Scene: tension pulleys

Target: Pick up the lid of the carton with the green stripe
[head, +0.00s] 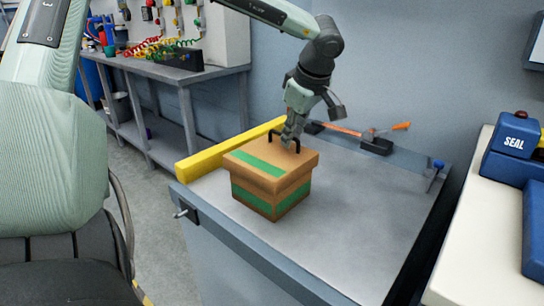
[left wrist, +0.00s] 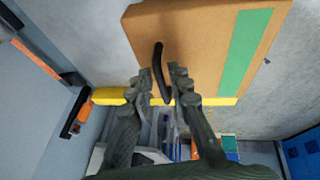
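The cardboard carton (head: 263,204) with the green stripe stands upright on the grey bench. Its lid (head: 296,161) sits on top, with a green stripe across it and a black arched handle (head: 298,140). My left gripper (head: 291,138) points down at the handle from above. In the left wrist view, the fingers of my left gripper (left wrist: 162,75) are apart, with the black handle (left wrist: 158,58) between them and a gap visible around it. The lid (left wrist: 200,35) fills the upper middle there. My right gripper is not in view.
A yellow bar (head: 205,160) lies along the bench's back left edge. An orange-handled tool (head: 345,130) lies behind the carton. The bench top (head: 360,215) right of the carton is clear. A blue SEAL unit (head: 512,140) stands on a white counter at right.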

